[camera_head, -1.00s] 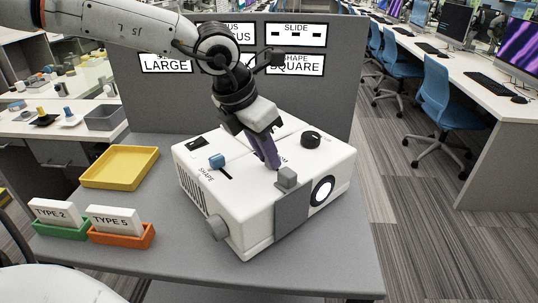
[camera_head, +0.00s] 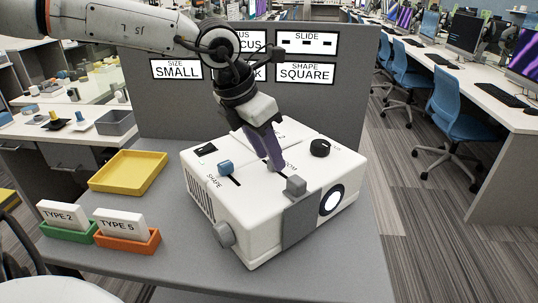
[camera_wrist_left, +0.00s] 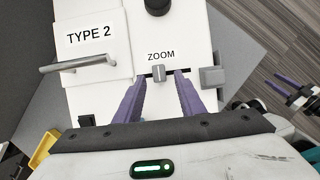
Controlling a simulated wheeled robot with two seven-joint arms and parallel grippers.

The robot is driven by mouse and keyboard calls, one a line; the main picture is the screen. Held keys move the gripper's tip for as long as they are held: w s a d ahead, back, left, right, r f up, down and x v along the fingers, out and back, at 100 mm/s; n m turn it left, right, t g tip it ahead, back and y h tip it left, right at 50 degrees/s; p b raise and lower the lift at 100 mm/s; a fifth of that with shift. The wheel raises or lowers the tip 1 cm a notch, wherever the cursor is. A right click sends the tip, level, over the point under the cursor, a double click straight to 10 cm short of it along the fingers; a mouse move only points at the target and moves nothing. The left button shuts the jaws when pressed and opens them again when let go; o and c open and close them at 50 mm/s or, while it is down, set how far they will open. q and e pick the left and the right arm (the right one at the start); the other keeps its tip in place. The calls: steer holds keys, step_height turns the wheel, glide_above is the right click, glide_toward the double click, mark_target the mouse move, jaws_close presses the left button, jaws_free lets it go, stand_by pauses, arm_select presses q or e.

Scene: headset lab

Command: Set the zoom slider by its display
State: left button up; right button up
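The white projector (camera_head: 240,220) stands on the grey table. Its zoom slider's small grey knob (camera_wrist_left: 158,73) sits in a dark slot under the word ZOOM in the left wrist view. My left gripper (camera_wrist_left: 158,78) has its purple fingers apart, one on each side of the knob, with gaps showing. In the head view, the left gripper (camera_head: 276,166) points down at the projector top and hides the knob. The SIZE display (camera_head: 177,69) on the grey panel reads SMALL. My right gripper (camera_wrist_left: 286,90) shows at the right of the wrist view, its purple fingers apart and empty.
The SHAPE display (camera_head: 305,73) reads SQUARE. My left arm partly covers the FOCUS display (camera_head: 250,40). A blue shape knob (camera_head: 225,167), black dial (camera_head: 320,147) and grey block (camera_head: 296,186) stick up nearby. A yellow tray (camera_head: 128,188) and two card holders stand left.

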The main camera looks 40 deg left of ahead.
arm_select(q)
steer(key=v, duration=0.9)
steer(key=shift+s, duration=0.1)
